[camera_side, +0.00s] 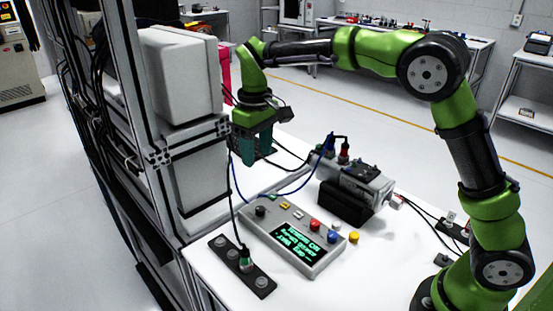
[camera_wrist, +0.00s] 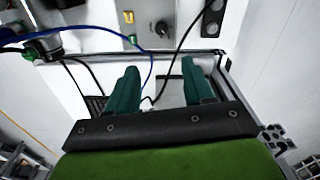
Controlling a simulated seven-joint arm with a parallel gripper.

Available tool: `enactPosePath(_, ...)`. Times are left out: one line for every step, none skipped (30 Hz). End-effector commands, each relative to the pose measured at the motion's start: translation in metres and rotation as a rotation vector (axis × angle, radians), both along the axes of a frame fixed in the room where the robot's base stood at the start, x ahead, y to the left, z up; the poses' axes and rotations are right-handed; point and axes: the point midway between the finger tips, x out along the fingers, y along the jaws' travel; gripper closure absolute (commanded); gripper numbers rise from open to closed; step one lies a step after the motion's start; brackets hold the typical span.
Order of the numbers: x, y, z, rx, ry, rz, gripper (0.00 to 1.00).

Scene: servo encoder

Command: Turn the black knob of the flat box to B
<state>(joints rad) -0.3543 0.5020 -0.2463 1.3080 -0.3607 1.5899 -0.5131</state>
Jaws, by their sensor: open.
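The flat box (camera_side: 272,236) is grey, with a dark screen of green text and coloured buttons, and lies on the white table. Its small black knob (camera_side: 260,211) is at the box's far left corner; its pointer and any letters are too small to read. In the wrist view, part of the box (camera_wrist: 142,36) shows at the top edge, with what looks like the black knob (camera_wrist: 162,28). My gripper (camera_side: 252,157) is above and beyond the box, apart from it. In the wrist view its two teal fingers (camera_wrist: 160,90) are spread with nothing between them.
A black socket strip (camera_side: 220,247) with a plugged cable lies left of the box. A motor on a black block (camera_side: 345,203) stands behind right. Blue and black cables loop above the box's far side. A white cabinet (camera_side: 180,75) and metal frame rise close left of my gripper.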

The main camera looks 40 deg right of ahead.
Motion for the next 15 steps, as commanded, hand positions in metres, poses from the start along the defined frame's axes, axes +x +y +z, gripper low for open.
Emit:
enactPosePath(0.002, 0.000, 0.010, 0.002, -0.007, 0.015, 0.48)
enactPosePath(0.000, 0.000, 0.012, 0.002, 0.000, 0.026, 0.48)
enactPosePath(-0.003, 0.000, 0.009, 0.004, 0.014, 0.035, 0.48)
enactPosePath(-0.003, 0.001, 0.008, 0.006, 0.019, 0.040, 0.48)
enactPosePath(-0.004, 0.001, 0.006, 0.006, 0.020, 0.044, 0.48)
enactPosePath(-0.003, 0.001, 0.002, 0.006, 0.019, 0.046, 0.48)
enactPosePath(-0.004, 0.001, -0.002, 0.006, 0.020, 0.046, 0.48)
enactPosePath(-0.004, 0.001, -0.006, 0.006, 0.020, 0.046, 0.48)
enactPosePath(-0.004, 0.001, -0.012, 0.005, 0.021, 0.045, 0.48)
enactPosePath(-0.004, 0.001, -0.018, 0.006, 0.021, 0.045, 0.48)
enactPosePath(-0.004, 0.001, -0.024, 0.006, 0.020, 0.045, 0.48)
enactPosePath(-0.004, 0.001, -0.032, 0.006, 0.021, 0.045, 0.48)
enactPosePath(-0.004, 0.001, -0.039, 0.006, 0.022, 0.043, 0.48)
enactPosePath(-0.004, 0.001, -0.046, 0.005, 0.021, 0.043, 0.48)
enactPosePath(-0.004, 0.001, -0.055, 0.006, 0.021, 0.043, 0.48)
